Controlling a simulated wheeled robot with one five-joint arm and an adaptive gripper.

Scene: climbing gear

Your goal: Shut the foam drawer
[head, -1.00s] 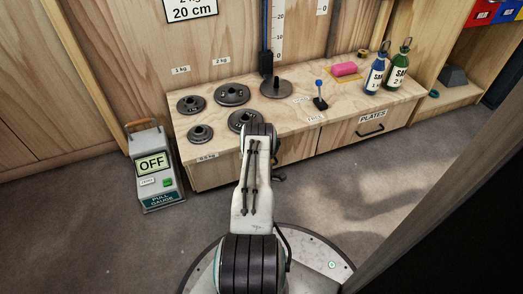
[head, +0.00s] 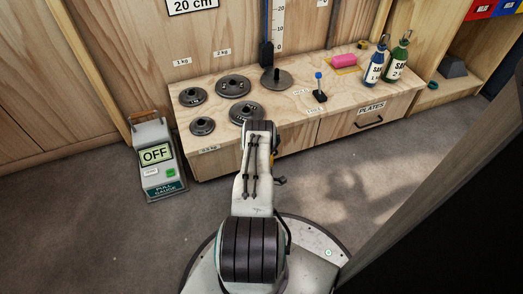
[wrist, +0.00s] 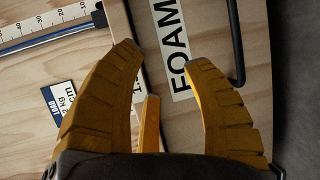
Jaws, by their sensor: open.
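The foam drawer front (wrist: 200,105) shows in the wrist view, with a FOAM label (wrist: 172,45) and a black bar handle (wrist: 237,40). In the head view its front (head: 218,162) is at the left of the low wooden bench, partly hidden by my arm. I cannot tell how far it stands out. My gripper (wrist: 165,55) is open and empty, its yellow fingers spread in front of the drawer, over the label area. Contact cannot be told. In the head view my arm hides most of the gripper.
The PLATES drawer (head: 365,122) is to the right. A pull gauge (head: 158,160) stands on the floor at left. A dark panel is at right.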

